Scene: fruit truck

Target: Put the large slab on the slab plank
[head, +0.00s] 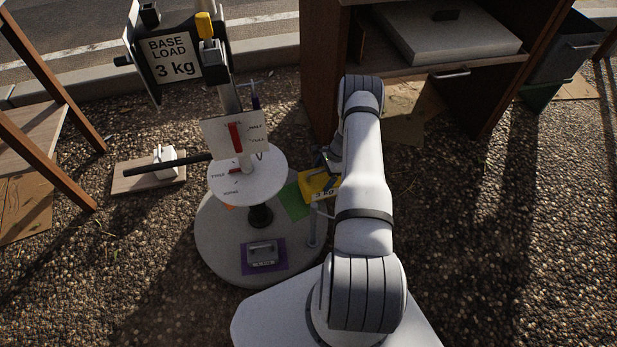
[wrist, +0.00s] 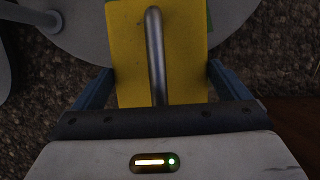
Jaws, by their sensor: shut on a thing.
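My gripper (head: 327,160) is shut on a yellow block (head: 314,187) with dark print on it. In the wrist view the yellow block (wrist: 188,75) has a grey bar handle and sits between my two fingers (wrist: 160,82). A large pale slab (head: 425,35) with a dark handle lies on the cabinet shelf at the upper right. It is apart from my gripper and may be the large slab. A wooden plank (head: 125,182) lies on the gravel at the left, with a small white object (head: 164,157) on it. I cannot tell if it is the slab plank.
A round grey base (head: 222,255) bears a green mat (head: 293,203), a purple mat (head: 249,268) with a grey handled block (head: 263,254), and a post with a round white plate (head: 262,184). A "BASE LOAD 3 kg" sign (head: 173,60) stands behind. Open gravel lies at the lower left.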

